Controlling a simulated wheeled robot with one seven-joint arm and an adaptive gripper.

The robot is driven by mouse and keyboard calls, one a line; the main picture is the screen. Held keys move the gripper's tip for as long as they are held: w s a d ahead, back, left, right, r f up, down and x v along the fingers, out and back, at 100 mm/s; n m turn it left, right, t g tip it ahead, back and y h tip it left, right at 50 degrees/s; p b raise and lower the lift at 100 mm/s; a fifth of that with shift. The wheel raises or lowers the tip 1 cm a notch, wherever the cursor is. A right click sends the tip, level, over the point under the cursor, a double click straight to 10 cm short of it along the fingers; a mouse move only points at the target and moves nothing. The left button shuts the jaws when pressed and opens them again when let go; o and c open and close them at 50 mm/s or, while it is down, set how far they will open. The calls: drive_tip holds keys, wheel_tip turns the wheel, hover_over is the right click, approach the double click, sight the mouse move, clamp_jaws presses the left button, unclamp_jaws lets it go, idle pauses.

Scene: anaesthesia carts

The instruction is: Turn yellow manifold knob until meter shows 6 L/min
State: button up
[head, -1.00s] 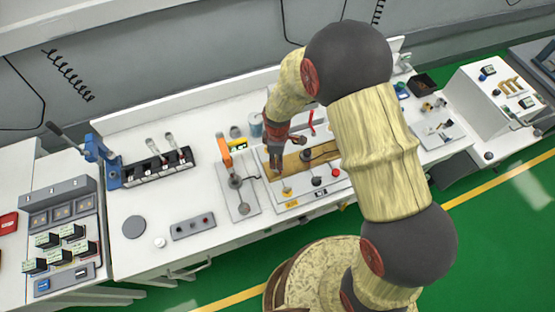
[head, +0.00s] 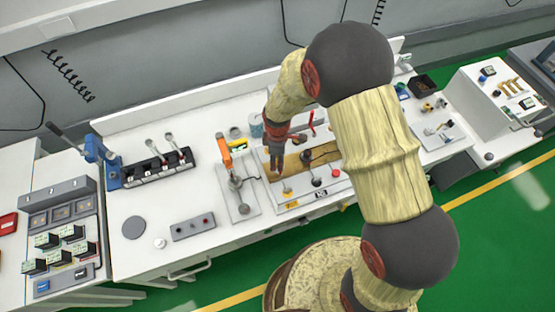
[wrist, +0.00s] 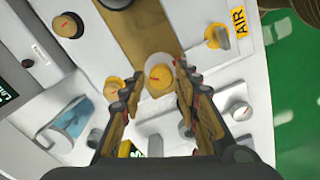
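My gripper (head: 276,168) hangs over the wooden strip of the middle bench panel in the head view. In the wrist view its two fingers (wrist: 158,84) are apart. A round yellow knob (wrist: 159,79) with a red mark shows in the gap between the fingertips; I cannot tell whether they touch it. Other yellow knobs sit at the upper left (wrist: 68,25), beside the left finger (wrist: 113,85), and by the yellow AIR label (wrist: 216,36).
An orange-handled lever (head: 226,154) stands on a plate left of my gripper. A black-and-white lever block (head: 155,164) and a blue clamp (head: 104,168) are farther left. A red knob (head: 335,172) sits right of my gripper. My arm hides part of the bench.

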drive_tip(key=shift+o, duration=0.9)
wheel_tip(320, 180, up, 12)
idle(0.5)
drive_tip(key=s+d+r+m+t+b, duration=0.2)
drive_tip(key=s+d+r+m+b, duration=0.4)
drive_tip(key=s, duration=0.4)
drive_tip(key=s+d+r+m+t+b, duration=0.3)
drive_tip(key=s+d+r+m+b, duration=0.4)
drive_tip(key=s+d+m, duration=0.1)
drive_tip(key=shift+s+d+r+m+t, duration=0.2)
drive_tip(key=shift+s+d+m+t, duration=0.1)
drive_tip(key=shift+s+m, duration=0.7)
